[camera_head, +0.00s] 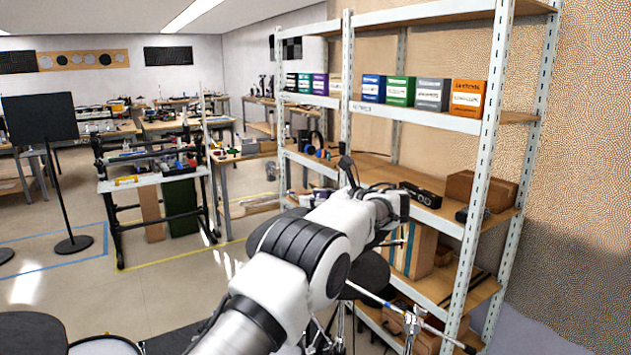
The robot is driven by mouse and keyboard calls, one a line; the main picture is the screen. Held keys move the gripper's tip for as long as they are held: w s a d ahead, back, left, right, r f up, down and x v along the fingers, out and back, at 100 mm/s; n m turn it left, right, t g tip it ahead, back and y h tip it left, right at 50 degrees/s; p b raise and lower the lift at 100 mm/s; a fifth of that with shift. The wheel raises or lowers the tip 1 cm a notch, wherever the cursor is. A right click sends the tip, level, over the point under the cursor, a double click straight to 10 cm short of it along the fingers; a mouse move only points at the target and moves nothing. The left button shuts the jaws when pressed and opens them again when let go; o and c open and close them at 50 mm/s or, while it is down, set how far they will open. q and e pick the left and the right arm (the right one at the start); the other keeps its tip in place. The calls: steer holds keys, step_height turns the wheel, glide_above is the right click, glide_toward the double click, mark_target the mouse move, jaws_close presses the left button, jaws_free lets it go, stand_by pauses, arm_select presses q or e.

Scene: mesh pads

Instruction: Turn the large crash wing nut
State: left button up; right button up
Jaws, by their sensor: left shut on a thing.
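My left arm comes up from the bottom middle, and my left gripper (393,207) is at its far end, in front of the shelf. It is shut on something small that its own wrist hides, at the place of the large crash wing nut. The nut itself cannot be made out. A dark round pad (372,272), which looks like a cymbal pad, shows partly behind and below the wrist. Another dark rounded edge (262,228) shows left of the arm. My right gripper is not in view.
A metal shelf (420,118) with coloured boxes stands close on the right. A slanted metal rod (400,308) crosses below the wrist. A white-rimmed drum pad (105,346) and a dark pad (30,333) are at the lower left. Open floor lies left of the arm.

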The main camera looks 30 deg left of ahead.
arm_select(q)
steer(key=shift+f, duration=0.1)
stand_by(0.3)
steer(key=o, duration=1.2)
steer(key=shift+a, duration=0.1)
steer(key=shift+c, duration=0.2)
steer(key=v, duration=1.2)
steer(key=shift+w, duration=0.1)
